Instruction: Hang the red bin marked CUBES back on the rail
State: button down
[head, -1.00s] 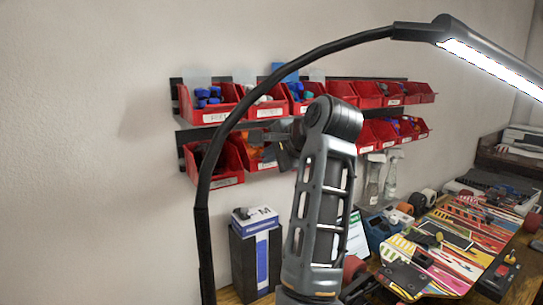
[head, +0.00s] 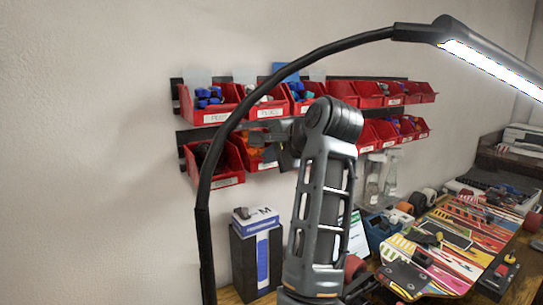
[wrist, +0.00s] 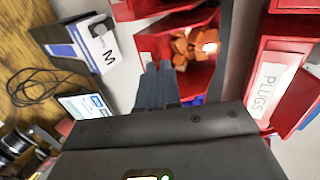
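A red bin with orange-brown blocks (wrist: 207,67) lies just past my fingertips in the wrist view. It also shows in the lower row in the head view (head: 250,157), partly behind the lamp arm and my gripper. I cannot read the word CUBES on it. My gripper (wrist: 157,66) has its two fingers close together at this bin's front wall and looks shut on it, though the contact is partly hidden. In the head view my gripper (head: 284,148) is in front of the lower row. The black lower rail (wrist: 238,45) runs behind the bins.
A bin marked PLUGS (wrist: 290,85) hangs in the upper row. Another red bin (head: 228,180) hangs at the lower left. A black lamp arm (head: 203,210) arches across the view. A box marked M (head: 256,216), spray bottles (head: 390,180) and a colourful board (head: 470,232) are below.

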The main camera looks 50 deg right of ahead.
jog(key=shift+f+b, duration=0.35)
jog(key=shift+f, duration=0.4)
jog(key=c, duration=1.8)
grip_release()
jog(key=o, duration=0.5)
jog(key=shift+o, duration=0.2)
jog(key=shift+s, duration=0.1)
jog(key=v, duration=0.7)
jog(key=shift+s+r+b, duration=0.2)
jog(key=shift+s+b, duration=0.05)
jog(key=shift+b, duration=0.1)
